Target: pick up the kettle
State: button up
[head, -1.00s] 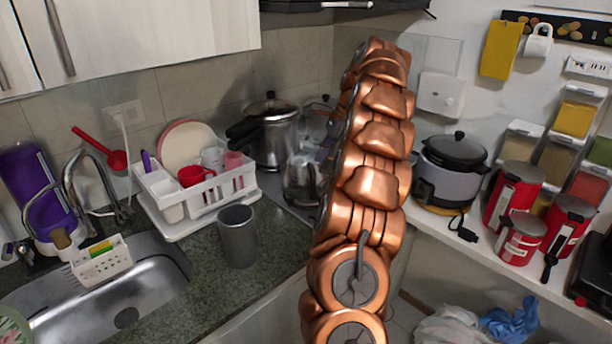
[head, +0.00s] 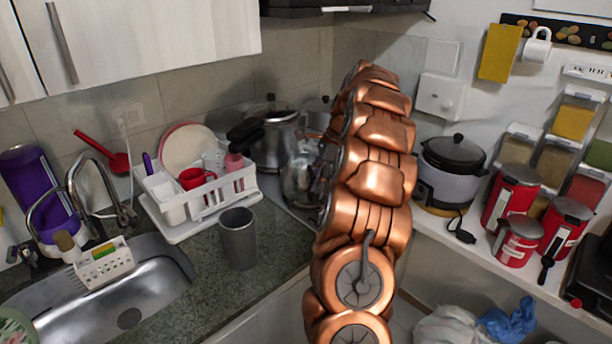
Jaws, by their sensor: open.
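A shiny silver vessel (head: 299,180), which looks like the kettle, stands on the stove area at the back corner, just left of my copper arm. My arm covers its right side, so its handle and full outline cannot be made out. My arm rises through the middle of the head view and bends away toward the back. My gripper is hidden behind the arm links, so its place against the kettle does not show.
A pressure cooker (head: 272,138) stands right behind the kettle. A white dish rack (head: 212,203) and a grey cup (head: 238,238) are on the counter to the left. A rice cooker (head: 452,172) and red canisters (head: 513,197) line the right shelf.

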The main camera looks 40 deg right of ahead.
jog(key=shift+x, duration=1.15)
grip_shut()
